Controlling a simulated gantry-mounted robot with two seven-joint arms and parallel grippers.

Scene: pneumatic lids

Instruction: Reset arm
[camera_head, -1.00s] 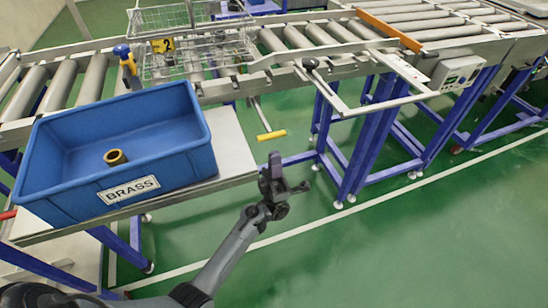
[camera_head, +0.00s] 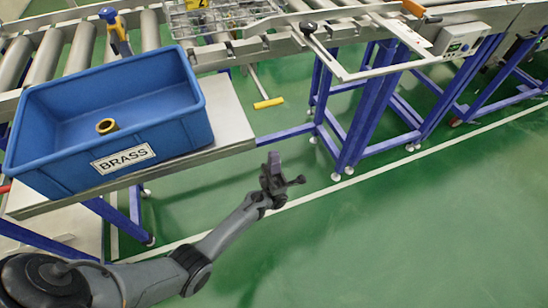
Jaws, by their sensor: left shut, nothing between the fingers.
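My left arm comes in from the lower left, and my left gripper (camera_head: 275,165) is at its end, shut and empty. It is over the green floor, to the right of the blue bin and apart from it. The blue bin (camera_head: 175,140) bears a BRASS label and stands on a grey shelf. A brass-coloured ring-shaped part (camera_head: 106,126) lies inside the bin. My right gripper is out of view.
A roller conveyor (camera_head: 75,50) on blue legs runs along the back, with a wire basket (camera_head: 205,18) on it. A metal frame (camera_head: 350,76) juts out at the right. A yellow-handled lever (camera_head: 268,103) hangs below the conveyor. The floor at right is open.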

